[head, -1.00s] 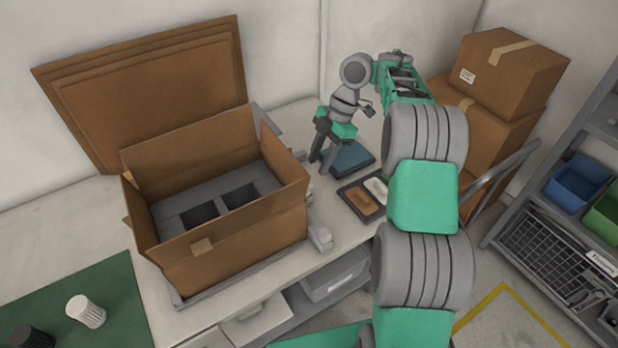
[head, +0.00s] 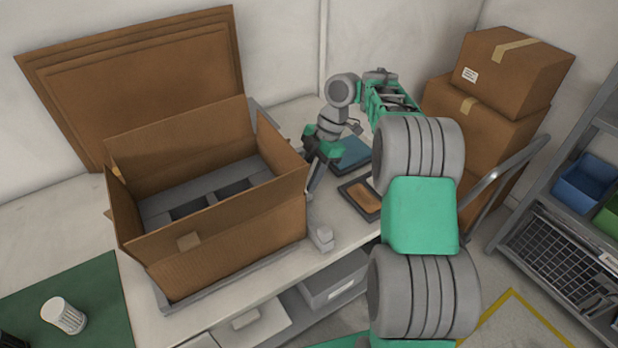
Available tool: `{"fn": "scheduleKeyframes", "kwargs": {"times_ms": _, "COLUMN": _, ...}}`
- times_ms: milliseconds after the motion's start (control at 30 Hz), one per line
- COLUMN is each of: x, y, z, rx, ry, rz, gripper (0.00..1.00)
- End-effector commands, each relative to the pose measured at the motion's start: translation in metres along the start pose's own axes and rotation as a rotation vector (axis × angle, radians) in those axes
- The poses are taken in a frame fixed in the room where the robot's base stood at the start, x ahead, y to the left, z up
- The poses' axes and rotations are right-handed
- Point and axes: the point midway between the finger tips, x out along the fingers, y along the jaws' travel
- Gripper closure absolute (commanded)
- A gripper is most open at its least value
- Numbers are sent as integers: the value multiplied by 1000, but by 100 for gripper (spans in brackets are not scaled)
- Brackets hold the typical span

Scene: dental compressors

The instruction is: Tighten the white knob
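A white ribbed cylinder, which looks like the white knob (head: 64,316), stands on the green mat (head: 95,290) at the lower left of the head view. My gripper (head: 314,178) points down just right of the open cardboard box, far from the white cylinder and across the box from it. Nothing shows held in it. Its fingers overlap in this view, so their gap is unclear.
The open cardboard box (head: 225,245) with a grey insert stands between my gripper and the mat. Flat cardboard sheets (head: 60,75) lean on the wall behind. A dark tray (head: 360,197) and a blue pad (head: 352,154) lie near my gripper. Stacked boxes (head: 510,75) stand right.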

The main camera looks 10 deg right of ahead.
Motion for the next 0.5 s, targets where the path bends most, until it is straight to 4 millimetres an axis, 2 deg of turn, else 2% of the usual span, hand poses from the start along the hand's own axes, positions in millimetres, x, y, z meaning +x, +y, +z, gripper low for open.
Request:
{"fn": "scheduleKeyframes", "kwargs": {"times_ms": 33, "x": 0, "y": 0, "z": 0, "rx": 0, "ry": 0, "rz": 0, "gripper": 74}}
{"fn": "scheduleKeyframes", "kwargs": {"times_ms": 333, "x": 0, "y": 0, "z": 0, "rx": 0, "ry": 0, "rz": 0, "gripper": 99}}
{"fn": "scheduleKeyframes", "kwargs": {"times_ms": 500, "x": 0, "y": 0, "z": 0, "rx": 1, "ry": 0, "rz": 0, "gripper": 100}}
